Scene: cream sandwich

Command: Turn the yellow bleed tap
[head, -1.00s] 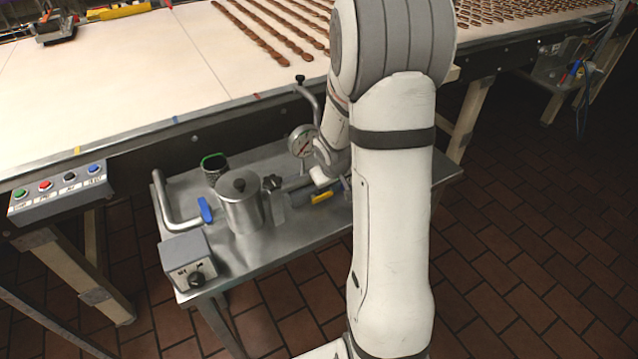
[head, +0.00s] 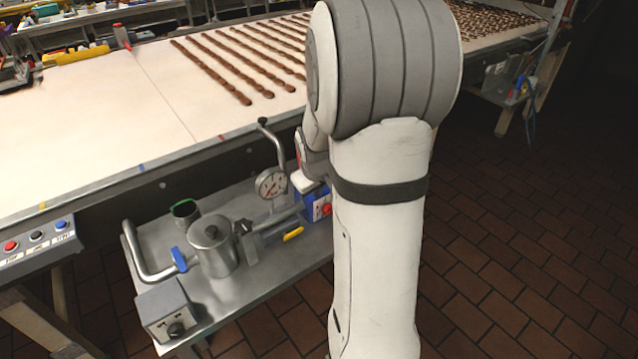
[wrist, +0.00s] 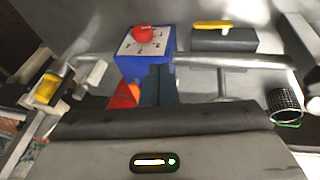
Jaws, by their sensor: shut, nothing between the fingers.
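The yellow tap handle (head: 293,233) lies on the steel cart, at the end of a grey block, just left of my arm in the head view. In the wrist view, a yellow handle (wrist: 212,25) lies along a dark grey block near the top, right of a blue box. My gripper (wrist: 158,90) shows in the wrist view as dark fingers in front of the blue box, short of the yellow handle and apart from it. It is shut and empty. In the head view the fingers are hidden behind my arm.
The blue box with a red knob (head: 324,210) stands beside the tap. A pressure gauge (head: 271,184), a lidded steel pot (head: 213,246), a blue-handled pipe (head: 180,259) and a switch box (head: 166,309) crowd the cart (head: 267,273). The conveyor runs behind. The floor at right is clear.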

